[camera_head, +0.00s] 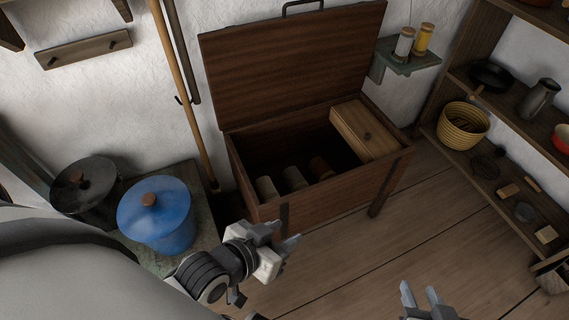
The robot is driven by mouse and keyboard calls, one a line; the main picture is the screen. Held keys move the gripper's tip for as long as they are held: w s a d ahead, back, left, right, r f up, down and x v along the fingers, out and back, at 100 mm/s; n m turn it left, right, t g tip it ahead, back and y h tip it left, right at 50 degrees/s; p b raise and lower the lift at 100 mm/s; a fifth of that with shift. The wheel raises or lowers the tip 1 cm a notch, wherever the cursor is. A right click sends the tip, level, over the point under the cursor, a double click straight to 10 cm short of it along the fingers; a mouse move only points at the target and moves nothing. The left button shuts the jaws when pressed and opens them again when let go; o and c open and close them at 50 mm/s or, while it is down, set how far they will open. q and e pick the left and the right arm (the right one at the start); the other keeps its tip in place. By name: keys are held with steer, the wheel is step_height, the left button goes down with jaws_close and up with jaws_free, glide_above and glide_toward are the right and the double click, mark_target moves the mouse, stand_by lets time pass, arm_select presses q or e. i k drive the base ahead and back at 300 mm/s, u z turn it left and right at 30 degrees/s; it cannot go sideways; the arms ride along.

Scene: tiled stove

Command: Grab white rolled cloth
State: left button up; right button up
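An open wooden chest (330,192) stands against the wall with its lid raised. Inside are a greyish roll (267,188), a pale roll (295,179) that looks like the white rolled cloth, and a reddish-brown roll (320,168), side by side near the front wall. Their lower parts are hidden by that wall. My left gripper (281,236) is in front of the chest's front left corner, apart from the rolls, with its fingers spread and empty. My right gripper (420,292) is at the bottom edge, over the floor, with its fingers apart and empty.
A small wooden box (365,130) sits across the chest's right end. A blue pot (157,215) and a dark pot (86,187) stand at left, close to my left arm. Shelves (490,185) with a basket (463,124) line the right. The floor in front is clear.

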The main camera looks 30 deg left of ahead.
mark_target(266, 190)
steer(key=z, duration=1.3)
steer(key=i, duration=2.7)
steer(key=u, duration=4.95)
steer(key=i, duration=1)
